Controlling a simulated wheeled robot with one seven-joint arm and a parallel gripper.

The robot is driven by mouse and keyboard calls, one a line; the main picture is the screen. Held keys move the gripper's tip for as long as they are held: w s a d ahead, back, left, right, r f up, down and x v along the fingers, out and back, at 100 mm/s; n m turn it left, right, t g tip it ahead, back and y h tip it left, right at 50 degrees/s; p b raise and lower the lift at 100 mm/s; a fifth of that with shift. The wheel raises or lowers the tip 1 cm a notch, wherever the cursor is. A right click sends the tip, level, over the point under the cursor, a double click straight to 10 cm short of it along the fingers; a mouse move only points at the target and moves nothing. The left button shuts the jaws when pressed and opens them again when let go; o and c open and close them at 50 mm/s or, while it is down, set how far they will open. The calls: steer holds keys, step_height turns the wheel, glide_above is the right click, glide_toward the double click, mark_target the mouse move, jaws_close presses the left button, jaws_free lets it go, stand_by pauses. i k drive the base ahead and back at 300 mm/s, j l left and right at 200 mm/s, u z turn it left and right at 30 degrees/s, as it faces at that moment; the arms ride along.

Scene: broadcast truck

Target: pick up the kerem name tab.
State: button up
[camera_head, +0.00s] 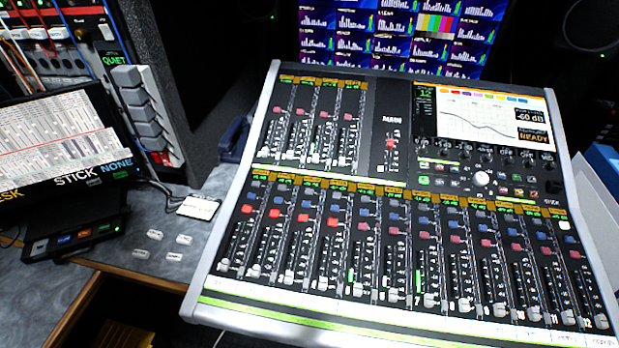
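Several small white tabs lie loose on the grey desktop between the small black box and the mixing console. One is at the upper left (155,234), one at the upper right (184,239), one in the middle right (174,256), one at the lower left (141,253) and one nearest the desk edge (171,270). Each has a dark marking too small to read, so I cannot tell which is the kerem name tab. They lie apart from each other. My gripper is not in view.
The large mixing console (232,287) stands right of the tabs. A small black box with lit buttons (75,238) and a screen (60,150) are on the left. A pale card (199,208) lies behind the tabs. The desk's wooden front edge (130,274) is close in front.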

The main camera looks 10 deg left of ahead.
mark_target(153, 234)
steer(key=u, duration=1.35)
